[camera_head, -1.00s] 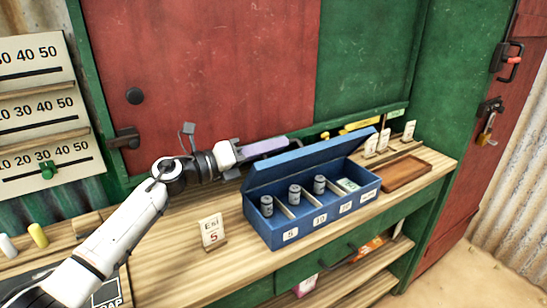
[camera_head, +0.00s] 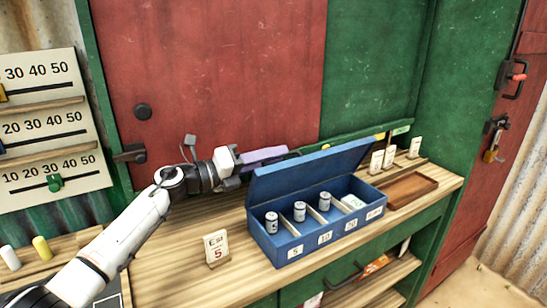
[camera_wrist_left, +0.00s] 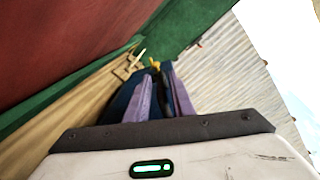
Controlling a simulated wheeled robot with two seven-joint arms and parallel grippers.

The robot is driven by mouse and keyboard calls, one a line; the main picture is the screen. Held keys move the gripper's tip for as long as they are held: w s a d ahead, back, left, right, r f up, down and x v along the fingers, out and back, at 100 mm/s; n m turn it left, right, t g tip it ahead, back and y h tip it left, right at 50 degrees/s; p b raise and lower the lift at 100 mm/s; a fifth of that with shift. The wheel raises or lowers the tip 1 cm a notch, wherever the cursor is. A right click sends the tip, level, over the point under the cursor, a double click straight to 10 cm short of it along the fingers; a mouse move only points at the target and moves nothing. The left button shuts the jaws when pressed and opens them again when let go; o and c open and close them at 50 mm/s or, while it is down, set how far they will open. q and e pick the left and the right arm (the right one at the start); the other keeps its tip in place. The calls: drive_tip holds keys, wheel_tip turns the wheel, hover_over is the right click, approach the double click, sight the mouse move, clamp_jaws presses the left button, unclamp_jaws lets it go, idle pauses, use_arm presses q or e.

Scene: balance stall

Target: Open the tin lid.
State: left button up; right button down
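The blue tin (camera_head: 300,253) stands on the wooden counter, its lid (camera_head: 310,170) raised and tilted up at the back. Its front compartments show, with grey cylinders (camera_head: 299,211) in three of them and a pale note (camera_head: 352,202) in the right one. My left gripper (camera_head: 268,155) is behind the lid's upper left edge, its purple fingers pointing right. In the left wrist view the two fingers (camera_wrist_left: 162,95) have a narrow gap between them, with dark blue beside them. Contact with the lid cannot be made out. My right gripper is not in view.
A price card (camera_head: 216,247) stands left of the tin. A brown wooden tray (camera_head: 410,188) and several upright cards (camera_head: 389,157) are to its right. A red and green wall (camera_head: 210,70) rises close behind. An open shelf (camera_head: 375,285) is below the counter.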

use_arm(q)
drive_tip(key=shift+o, duration=0.3)
drive_tip(key=shift+s+f, duration=0.1)
drive_tip(key=v, duration=0.7)
drive_tip(key=shift+a+b, duration=0.15)
drive_tip(key=shift+b, duration=0.15)
